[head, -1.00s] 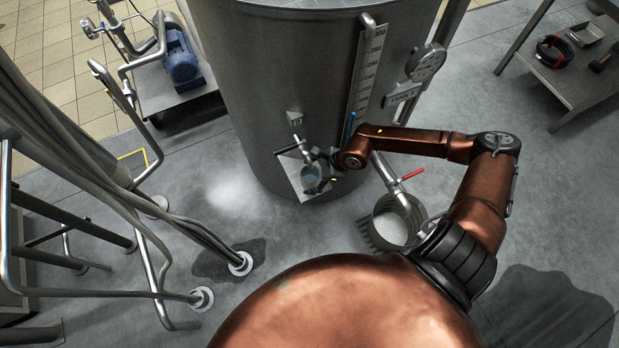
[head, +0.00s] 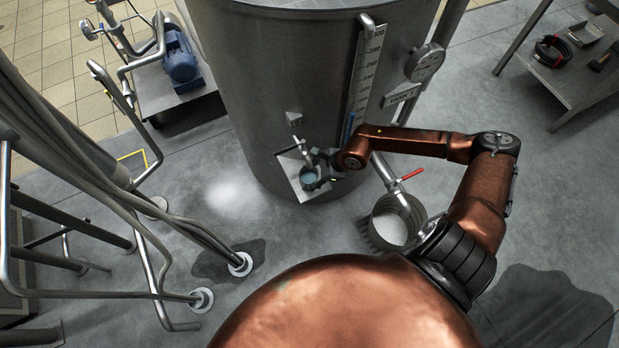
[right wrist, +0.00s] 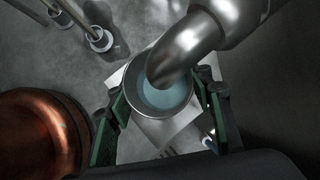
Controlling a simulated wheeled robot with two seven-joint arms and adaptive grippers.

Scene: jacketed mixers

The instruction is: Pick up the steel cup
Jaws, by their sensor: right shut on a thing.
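The steel cup (head: 309,180) is small and round, at the foot of the tank below its short outlet tap (head: 296,146). In the right wrist view the cup (right wrist: 147,108) has a bluish surface inside, like liquid. A bent steel spout (right wrist: 190,50) reaches over its mouth and hides part of it. My right gripper (head: 322,168) comes in from the right at the cup. In the right wrist view its green-edged fingers (right wrist: 165,96) are shut on the cup from both sides. My left gripper is not in view.
The jacketed tank (head: 285,80) stands close behind the cup. A light plate (head: 310,193) lies under it. Pipes and hoses (head: 150,215) crowd the left. A steel table (head: 570,80) stands far right.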

